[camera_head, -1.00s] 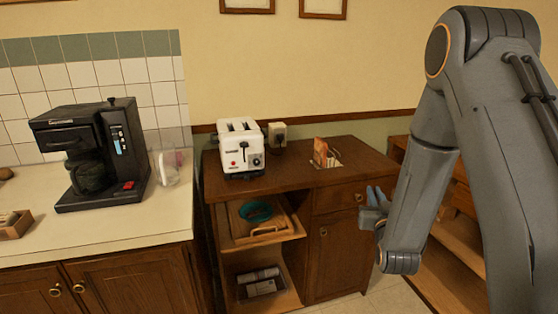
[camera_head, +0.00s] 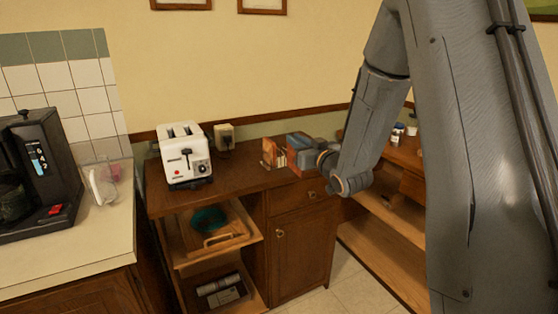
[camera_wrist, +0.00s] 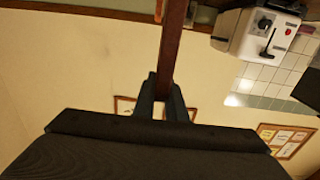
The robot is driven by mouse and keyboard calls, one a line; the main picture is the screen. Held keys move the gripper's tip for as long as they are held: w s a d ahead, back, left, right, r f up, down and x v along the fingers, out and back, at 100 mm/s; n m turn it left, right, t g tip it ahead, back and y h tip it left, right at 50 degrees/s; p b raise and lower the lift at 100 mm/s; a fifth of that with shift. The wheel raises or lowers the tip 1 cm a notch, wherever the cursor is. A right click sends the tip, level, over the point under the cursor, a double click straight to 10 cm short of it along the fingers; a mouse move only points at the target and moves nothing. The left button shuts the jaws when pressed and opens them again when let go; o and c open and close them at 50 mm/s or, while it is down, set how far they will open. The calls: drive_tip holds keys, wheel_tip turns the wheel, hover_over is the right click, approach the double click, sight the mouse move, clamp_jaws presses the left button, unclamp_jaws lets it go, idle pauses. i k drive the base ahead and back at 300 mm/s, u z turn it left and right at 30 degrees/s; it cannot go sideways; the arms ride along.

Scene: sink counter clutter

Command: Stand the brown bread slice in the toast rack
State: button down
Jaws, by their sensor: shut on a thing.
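The toast rack (camera_head: 280,161) stands on the wooden cabinet top, small and partly hidden by my gripper in the head view. A lighter tan bread slice (camera_head: 268,152) stands upright at it. My gripper (camera_head: 297,150) is just right of the rack. In the wrist view, my gripper (camera_wrist: 164,88) is shut on a dark brown slab seen edge-on, the brown bread slice (camera_wrist: 172,42), which points away from the fingers. I cannot tell whether the held slice touches the rack.
Cabinet top between toaster and rack is clear. A coffee maker (camera_head: 45,165) is at far left. Small bottles (camera_head: 397,134) stand at right.

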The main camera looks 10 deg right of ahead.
sight(281, 162)
drive_tip(key=i, duration=0.85)
